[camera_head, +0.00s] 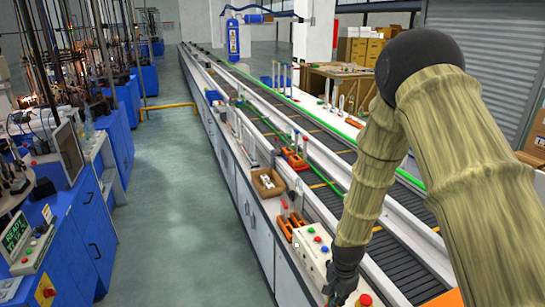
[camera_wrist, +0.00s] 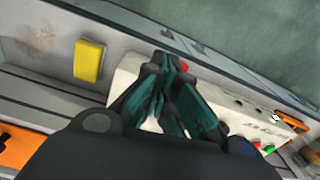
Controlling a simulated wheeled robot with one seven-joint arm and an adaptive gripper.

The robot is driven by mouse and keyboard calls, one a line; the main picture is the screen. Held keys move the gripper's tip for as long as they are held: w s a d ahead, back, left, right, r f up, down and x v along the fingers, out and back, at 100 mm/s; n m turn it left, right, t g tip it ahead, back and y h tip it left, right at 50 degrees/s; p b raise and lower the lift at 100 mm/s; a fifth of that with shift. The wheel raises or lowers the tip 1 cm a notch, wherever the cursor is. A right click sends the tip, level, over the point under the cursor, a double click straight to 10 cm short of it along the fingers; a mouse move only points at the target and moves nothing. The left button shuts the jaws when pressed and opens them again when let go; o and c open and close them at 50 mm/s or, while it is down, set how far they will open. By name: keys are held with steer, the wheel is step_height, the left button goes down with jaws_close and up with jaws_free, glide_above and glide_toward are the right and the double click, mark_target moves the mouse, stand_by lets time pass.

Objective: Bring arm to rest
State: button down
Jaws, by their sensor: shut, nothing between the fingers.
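My gripper (camera_head: 336,299) is at the bottom of the head view, at the end of my arm, which comes down from the upper right. It is over the near end of a white control box (camera_head: 311,254) on the conveyor's side ledge. In the wrist view my gripper (camera_wrist: 160,62) has its fingers together with nothing between them. The control box (camera_wrist: 231,104) lies behind and to the right of the fingers there, with coloured buttons on it. A red spot shows just beside the fingertips. I cannot tell whether the fingers touch the box.
A long conveyor (camera_head: 330,152) runs away from me. A cardboard box (camera_head: 267,182) and orange holders (camera_head: 291,224) sit along its ledge. A red button (camera_head: 365,299) is close beside my gripper. A yellow block (camera_wrist: 89,62) is left in the wrist view. The aisle floor (camera_head: 185,180) is clear.

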steer(key=s+d+f+n+b, duration=0.2)
steer(key=s+f+n+b, duration=0.5)
steer(key=s+f, duration=1.35)
steer(key=s+d+f+n+b, duration=0.1)
steer(key=s+f+n, duration=0.2)
steer(key=s, duration=0.9)
steer(key=shift+s+n, duration=0.2)
steer(key=shift+n, duration=0.9)
